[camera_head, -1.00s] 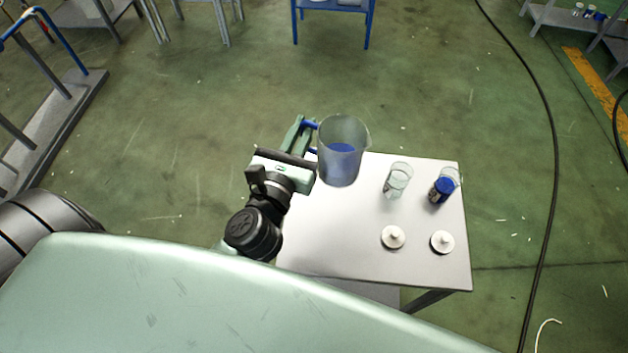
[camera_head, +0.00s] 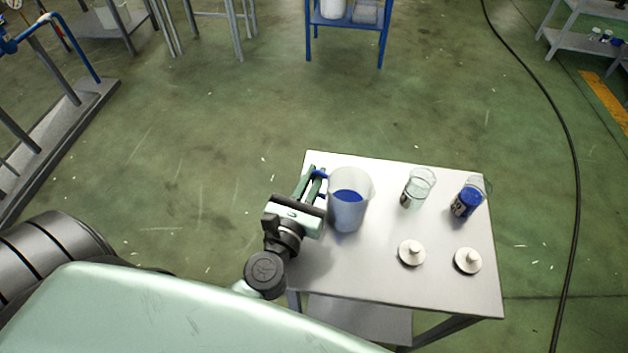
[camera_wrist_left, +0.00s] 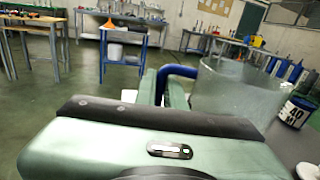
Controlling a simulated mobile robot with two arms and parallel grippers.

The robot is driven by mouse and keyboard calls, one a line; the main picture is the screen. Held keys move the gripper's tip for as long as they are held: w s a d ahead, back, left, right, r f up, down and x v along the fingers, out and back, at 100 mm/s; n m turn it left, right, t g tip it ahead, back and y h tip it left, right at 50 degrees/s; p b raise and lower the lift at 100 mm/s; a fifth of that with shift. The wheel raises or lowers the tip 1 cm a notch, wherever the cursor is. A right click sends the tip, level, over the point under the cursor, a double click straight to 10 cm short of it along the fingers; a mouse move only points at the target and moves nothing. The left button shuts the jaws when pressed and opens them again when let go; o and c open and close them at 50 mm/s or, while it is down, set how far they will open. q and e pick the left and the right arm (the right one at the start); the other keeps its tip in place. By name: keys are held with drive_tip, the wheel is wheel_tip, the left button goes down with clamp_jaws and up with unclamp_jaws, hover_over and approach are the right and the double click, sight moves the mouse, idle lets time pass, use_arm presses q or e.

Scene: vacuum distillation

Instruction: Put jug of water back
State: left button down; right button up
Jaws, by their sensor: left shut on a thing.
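The jug of water (camera_head: 350,207) is a clear beaker-like jug with blue at its inside and a blue handle. It appears upright at the left part of the white table (camera_head: 345,275); I cannot tell whether it touches the top. My left gripper (camera_head: 319,186) is shut on the jug's blue handle from the left. In the left wrist view the clear jug (camera_wrist_left: 235,95) and its blue handle (camera_wrist_left: 178,72) show beyond my gripper (camera_wrist_left: 160,85). My right gripper is not in view.
On the table stand a glass jar (camera_head: 418,188) and a jar with blue contents (camera_head: 467,202). Two white lids (camera_head: 411,252) (camera_head: 468,261) lie in front of them. A blue-framed stand (camera_head: 347,22) is at the back, with open floor between.

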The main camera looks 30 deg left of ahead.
use_arm(q)
drive_tip(key=shift+r, duration=0.1)
drive_tip(key=shift+f, duration=0.2)
drive_tip(key=c, duration=1.5)
unclamp_jaws()
